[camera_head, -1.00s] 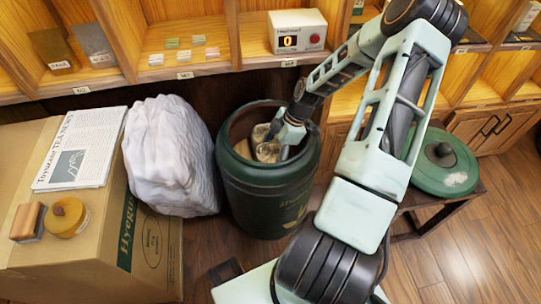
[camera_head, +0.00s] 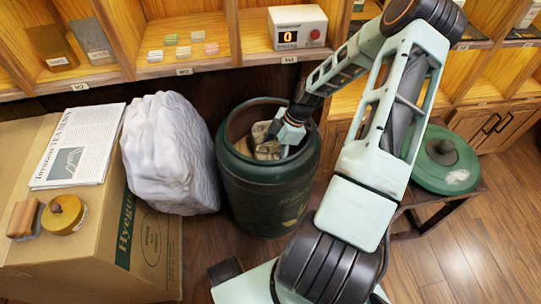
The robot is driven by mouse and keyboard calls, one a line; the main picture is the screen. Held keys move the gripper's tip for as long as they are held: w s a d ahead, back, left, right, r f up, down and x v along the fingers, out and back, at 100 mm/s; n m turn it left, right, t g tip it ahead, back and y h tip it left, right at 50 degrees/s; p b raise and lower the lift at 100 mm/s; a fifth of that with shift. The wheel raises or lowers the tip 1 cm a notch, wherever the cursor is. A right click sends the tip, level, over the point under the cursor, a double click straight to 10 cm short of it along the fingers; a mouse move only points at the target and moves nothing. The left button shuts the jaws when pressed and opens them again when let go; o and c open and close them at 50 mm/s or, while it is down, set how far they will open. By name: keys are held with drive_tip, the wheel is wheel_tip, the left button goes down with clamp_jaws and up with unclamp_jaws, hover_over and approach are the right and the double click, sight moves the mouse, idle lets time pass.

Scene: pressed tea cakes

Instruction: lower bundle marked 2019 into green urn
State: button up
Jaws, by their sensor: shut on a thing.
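The green urn (camera_head: 262,188) stands open on the floor, dark green with a gold leaf mark on its front. My gripper (camera_head: 279,143) is at the urn's mouth, reaching down inside the rim. It is shut on a beige wrapped bundle (camera_head: 264,150), which sits inside the opening, below the rim. The arm and the gripper cover part of the bundle. I cannot read any year on it, and I cannot tell whether it touches the urn's bottom.
A white crumpled sack (camera_head: 172,152) stands close left of the urn. A cardboard box (camera_head: 95,245) holds a newspaper (camera_head: 75,145). A green lid (camera_head: 440,165) lies on a low stool at right. Shelves with a counter box (camera_head: 297,27) line the back.

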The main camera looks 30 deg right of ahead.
drive_tip(key=shift+f+b, duration=0.3)
drive_tip(key=shift+f, duration=0.2)
idle(0.4)
drive_tip(key=o, duration=1.8)
drive_tip(key=v, duration=1.1)
drive_tip(key=shift+s+d+r, duration=0.1)
drive_tip(key=shift+s+d, duration=0.05)
drive_tip(key=shift+d, duration=0.05)
drive_tip(key=shift+d+r, duration=0.1)
drive_tip(key=shift+r, duration=0.25)
